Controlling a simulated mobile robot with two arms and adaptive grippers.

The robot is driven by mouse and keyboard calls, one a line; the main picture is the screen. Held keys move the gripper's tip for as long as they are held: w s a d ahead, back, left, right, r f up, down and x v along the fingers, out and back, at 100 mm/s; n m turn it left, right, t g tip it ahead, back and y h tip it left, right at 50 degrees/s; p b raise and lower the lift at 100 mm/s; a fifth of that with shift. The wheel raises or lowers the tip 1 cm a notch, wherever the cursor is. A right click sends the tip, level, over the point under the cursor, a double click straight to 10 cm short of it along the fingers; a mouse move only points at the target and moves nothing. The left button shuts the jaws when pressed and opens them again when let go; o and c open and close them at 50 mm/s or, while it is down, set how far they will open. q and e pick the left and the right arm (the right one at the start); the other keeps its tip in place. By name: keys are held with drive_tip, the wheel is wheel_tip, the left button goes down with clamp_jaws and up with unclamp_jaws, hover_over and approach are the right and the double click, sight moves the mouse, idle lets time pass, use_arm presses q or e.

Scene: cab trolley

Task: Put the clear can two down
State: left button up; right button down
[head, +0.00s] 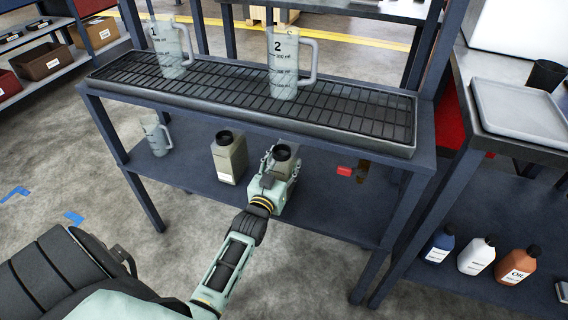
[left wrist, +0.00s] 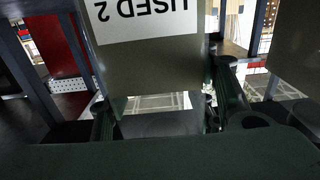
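Two clear measuring jugs stand upright on the black grate of the upper shelf. The one marked 2 (head: 284,68) is right of the one marked 1 (head: 170,52). My left gripper (head: 280,170) is at an olive can (head: 287,168) with a black cap at the lower shelf. In the left wrist view this can (left wrist: 150,75) fills the middle, its white label reading USED 2 upside down. The fingers of my left gripper (left wrist: 165,115) flank it closely; whether they press on it is unclear. The can's base is hidden in the head view. My right gripper is not in view.
Another olive can (head: 229,160) stands left of the gripper on the lower shelf (head: 190,180). A smaller clear jug (head: 155,137) stands at its left end. A red item (head: 344,171) is to the right. Several bottles stand on the right rack.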

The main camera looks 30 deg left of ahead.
use_arm(q)
drive_tip(key=o, duration=0.4)
drive_tip(key=shift+r, duration=0.1)
drive_tip(key=p+v, duration=0.2)
drive_tip(key=v, duration=0.9)
drive_tip(key=s+d+f+m+g+h, duration=0.3)
drive_tip(key=s+d+f+g+h, duration=0.15)
drive_tip(key=s+d+g, duration=0.35)
drive_tip(key=s+d+m+g, duration=0.1)
drive_tip(key=s+d+g, duration=0.2)
drive_tip(key=s, duration=0.4)
drive_tip(key=s+d+g, duration=0.3)
drive_tip(key=s, duration=0.4)
drive_tip(key=shift+d+f+m, duration=0.15)
drive_tip(key=shift+f+m, duration=0.25)
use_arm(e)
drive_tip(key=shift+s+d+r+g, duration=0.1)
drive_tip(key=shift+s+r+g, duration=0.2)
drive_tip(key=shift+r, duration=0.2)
